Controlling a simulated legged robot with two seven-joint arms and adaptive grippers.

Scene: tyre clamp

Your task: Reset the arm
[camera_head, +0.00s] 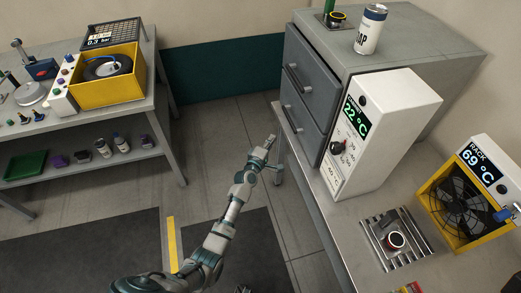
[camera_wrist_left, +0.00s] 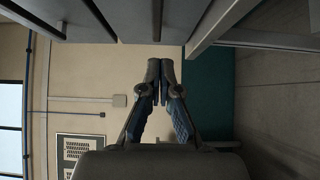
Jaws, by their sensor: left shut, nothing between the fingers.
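My left arm reaches forward from the bottom of the head view. Its gripper (camera_head: 269,143) is over the floor, beside the left edge of the right-hand workbench (camera_head: 290,150) and below the grey drawer cabinet (camera_head: 308,95). In the left wrist view the two fingers of my left gripper (camera_wrist_left: 160,85) meet at their tips, with nothing held between them. The gripper appears apart from the bench and cabinet. My right gripper is in neither view.
A white 22 °C unit (camera_head: 375,135), a metal rack plate (camera_head: 397,238) and a yellow fan unit (camera_head: 462,200) stand on the right bench. A can (camera_head: 370,30) is on the cabinet. A yellow box (camera_head: 108,80) holds a tyre on the left bench. Floor between is clear.

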